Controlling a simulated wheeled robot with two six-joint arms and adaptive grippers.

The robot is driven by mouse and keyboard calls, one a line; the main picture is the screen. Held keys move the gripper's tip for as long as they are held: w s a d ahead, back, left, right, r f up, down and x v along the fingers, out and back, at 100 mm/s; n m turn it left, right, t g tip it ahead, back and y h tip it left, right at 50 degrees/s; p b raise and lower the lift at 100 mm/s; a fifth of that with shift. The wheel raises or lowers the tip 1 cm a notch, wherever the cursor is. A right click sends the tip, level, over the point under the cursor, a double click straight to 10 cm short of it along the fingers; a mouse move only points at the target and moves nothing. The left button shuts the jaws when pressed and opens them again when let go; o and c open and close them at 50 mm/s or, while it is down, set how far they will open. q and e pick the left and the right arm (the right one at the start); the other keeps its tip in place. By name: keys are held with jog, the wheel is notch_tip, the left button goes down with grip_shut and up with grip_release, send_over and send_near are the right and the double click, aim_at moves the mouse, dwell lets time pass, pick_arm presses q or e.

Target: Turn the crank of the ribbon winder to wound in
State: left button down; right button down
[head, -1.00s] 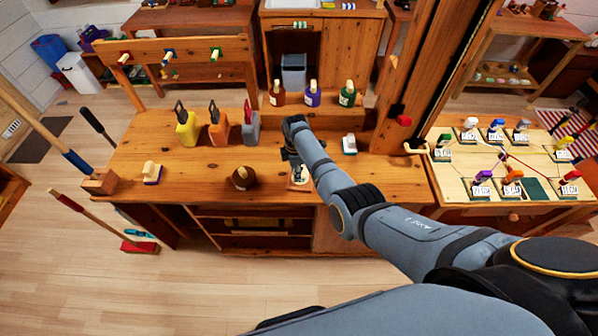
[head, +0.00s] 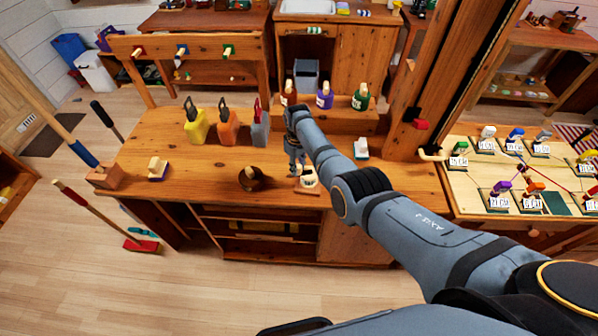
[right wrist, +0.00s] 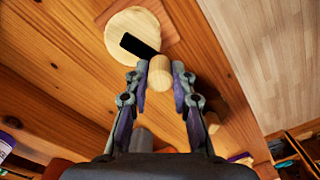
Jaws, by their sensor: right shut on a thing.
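The ribbon winder (head: 309,182) is a small pale round piece on the front part of the wooden bench, partly hidden by my right gripper (head: 297,170). In the right wrist view it shows as a pale wooden disc (right wrist: 118,38) with a short black crank arm (right wrist: 138,45) and a wooden crank knob (right wrist: 160,74). The crank arm points from the disc toward my gripper. The right gripper's fingers stand on both sides of the knob and are shut on it. The ribbon itself cannot be made out. My left gripper is not in view.
On the bench (head: 200,180), a dark round object (head: 250,178) lies left of the winder and a white-topped block (head: 361,148) lies to its right. Bottles stand behind, including a green one (head: 361,97). A thick wooden post (head: 440,90) rises at the right.

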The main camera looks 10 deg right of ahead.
jog(key=m+b, duration=0.1)
jog(key=m, duration=0.1)
jog(key=w+m+b, duration=0.2)
jog(key=m, duration=0.1)
jog(key=shift+d+f+m, duration=0.15)
jog(key=shift+d+m, duration=0.15)
jog(key=s+d+m+p, duration=0.2)
jog(key=d+m+p, duration=0.1)
jog(key=m, duration=1.4)
jog(key=s+d+m+p, duration=0.1)
jog(key=d+m+p, duration=0.3)
jog(key=m, duration=1.3)
jog(key=shift+s+d+r+p, duration=0.2)
jog(key=shift+s+p, duration=0.15)
jog(key=shift+p, duration=0.8)
jog(key=shift+m, duration=0.3)
